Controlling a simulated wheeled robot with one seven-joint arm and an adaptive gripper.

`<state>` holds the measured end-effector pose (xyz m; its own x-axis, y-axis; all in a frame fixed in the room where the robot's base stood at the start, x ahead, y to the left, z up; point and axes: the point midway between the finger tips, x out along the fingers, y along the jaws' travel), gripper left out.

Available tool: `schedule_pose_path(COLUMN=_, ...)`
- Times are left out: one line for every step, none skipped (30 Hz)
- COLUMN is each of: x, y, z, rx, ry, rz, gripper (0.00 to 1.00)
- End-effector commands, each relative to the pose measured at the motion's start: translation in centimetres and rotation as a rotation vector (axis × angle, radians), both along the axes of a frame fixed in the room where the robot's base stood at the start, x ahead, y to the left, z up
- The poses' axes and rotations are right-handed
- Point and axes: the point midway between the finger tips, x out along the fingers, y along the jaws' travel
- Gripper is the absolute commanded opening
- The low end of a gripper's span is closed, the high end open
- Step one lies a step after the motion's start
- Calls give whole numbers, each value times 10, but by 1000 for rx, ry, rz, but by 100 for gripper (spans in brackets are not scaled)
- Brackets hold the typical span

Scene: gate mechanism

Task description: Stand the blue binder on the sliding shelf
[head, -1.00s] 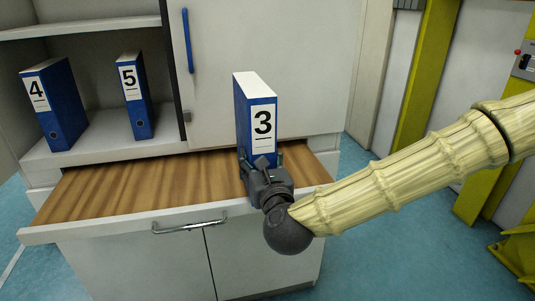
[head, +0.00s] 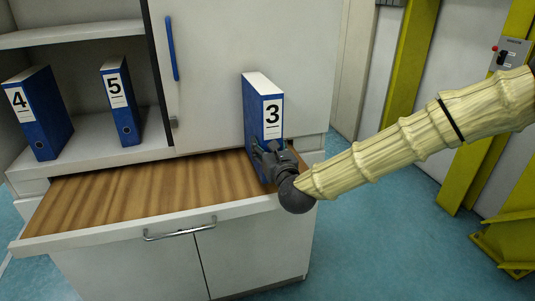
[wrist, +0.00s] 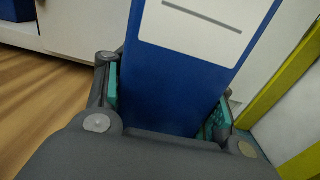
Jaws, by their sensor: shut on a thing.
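The blue binder labelled 3 (head: 273,118) stands upright, or nearly so, at the right part of the pulled-out wooden sliding shelf (head: 140,188). My gripper (head: 272,158) is shut on the lower part of its spine. In the wrist view, the binder (wrist: 175,85) fills the space between the two fingers (wrist: 160,100). The binder's bottom edge is partly hidden by my gripper, so I cannot tell whether it touches the shelf.
Binders 4 (head: 38,112) and 5 (head: 121,100) stand in the open cabinet compartment at left. A cabinet door (head: 240,70) with a blue handle is behind the held binder. The shelf's left and middle are clear. Yellow posts (head: 410,75) stand at right.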

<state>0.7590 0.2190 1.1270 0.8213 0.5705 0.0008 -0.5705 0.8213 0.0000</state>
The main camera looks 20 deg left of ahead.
Motion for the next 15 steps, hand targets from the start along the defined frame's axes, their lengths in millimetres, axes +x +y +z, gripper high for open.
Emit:
schedule_pose_path(x=0, y=1, z=-1, rx=0, ry=-2, rz=0, gripper=4)
schedule_pose_path(x=0, y=1, z=-3, rx=0, ry=-1, rz=0, gripper=4)
schedule_pose_path(x=0, y=1, z=-7, rx=-1, ry=-1, rz=0, gripper=4)
schedule_pose_path(x=0, y=1, z=-11, rx=-2, ry=-1, rz=0, gripper=4)
schedule_pose_path(x=-1, y=1, z=-14, rx=-2, ry=-1, rz=1, gripper=4)
schedule_pose_path(x=-1, y=1, z=-17, rx=0, ry=-1, rz=1, gripper=4)
schedule_pose_path(x=0, y=1, z=-21, rx=-1, ry=-2, rz=0, gripper=4)
schedule_pose_path(x=0, y=1, z=-23, rx=-1, ry=-2, rz=0, gripper=4)
schedule_pose_path(x=0, y=1, z=-26, rx=-1, ry=-2, rz=1, gripper=4)
schedule_pose_path(x=0, y=1, z=-28, rx=0, ry=-2, rz=0, gripper=4)
schedule_pose_path(x=0, y=1, z=-30, rx=1, ry=-2, rz=0, gripper=4)
schedule_pose_path(x=0, y=1, z=-31, rx=1, ry=-2, rz=0, gripper=4)
schedule_pose_path(x=0, y=0, z=-31, rx=2, ry=-1, rz=-1, gripper=4)
schedule_pose_path(x=0, y=0, z=-31, rx=2, ry=-1, rz=-1, gripper=4)
schedule_pose_path(x=0, y=0, z=-31, rx=2, ry=-1, rz=-1, gripper=4)
